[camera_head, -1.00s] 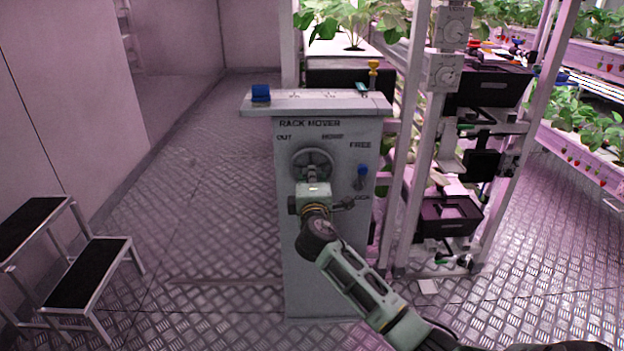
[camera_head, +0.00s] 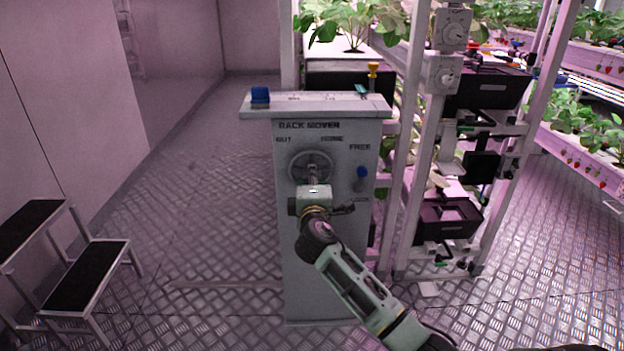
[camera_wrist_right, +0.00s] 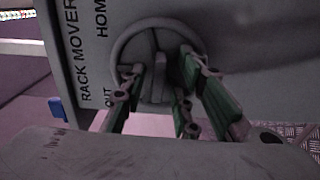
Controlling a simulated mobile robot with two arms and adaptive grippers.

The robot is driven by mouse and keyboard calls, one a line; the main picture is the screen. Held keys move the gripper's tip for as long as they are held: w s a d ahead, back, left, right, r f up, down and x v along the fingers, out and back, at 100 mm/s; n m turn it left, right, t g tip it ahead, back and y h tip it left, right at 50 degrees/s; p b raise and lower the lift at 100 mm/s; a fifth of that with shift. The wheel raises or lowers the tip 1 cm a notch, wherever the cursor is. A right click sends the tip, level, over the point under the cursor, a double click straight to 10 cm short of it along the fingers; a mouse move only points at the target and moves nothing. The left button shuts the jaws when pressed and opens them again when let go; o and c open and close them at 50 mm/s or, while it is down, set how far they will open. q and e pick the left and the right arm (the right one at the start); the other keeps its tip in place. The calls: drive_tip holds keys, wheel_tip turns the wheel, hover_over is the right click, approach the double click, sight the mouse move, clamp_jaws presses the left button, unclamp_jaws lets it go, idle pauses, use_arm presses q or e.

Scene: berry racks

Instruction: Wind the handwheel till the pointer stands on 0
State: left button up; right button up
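The handwheel (camera_head: 312,160) is a grey disc on the front of the grey rack mover cabinet (camera_head: 325,260). In the right wrist view the handwheel (camera_wrist_right: 118,48) shows a raised bar (camera_wrist_right: 156,70) across its middle. My right gripper (camera_head: 312,183) is at the wheel, and its green-padded fingers (camera_wrist_right: 163,72) stand on both sides of the bar with gaps seeming to show. The cabinet top has a pale strip (camera_head: 325,98) with small marks. I cannot make out a pointer or a 0 there. My left gripper is not in view.
A blue-knobbed lever (camera_head: 362,173) sits right of the wheel, under the word FREE. A blue block (camera_head: 260,95) is on the cabinet top's left end. Plant racks (camera_head: 405,150) stand close on the right. A step stool (camera_head: 85,275) stands left, with clear floor between.

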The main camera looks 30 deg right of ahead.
drive_tip(key=v, duration=1.2)
drive_tip(key=shift+s, duration=0.1)
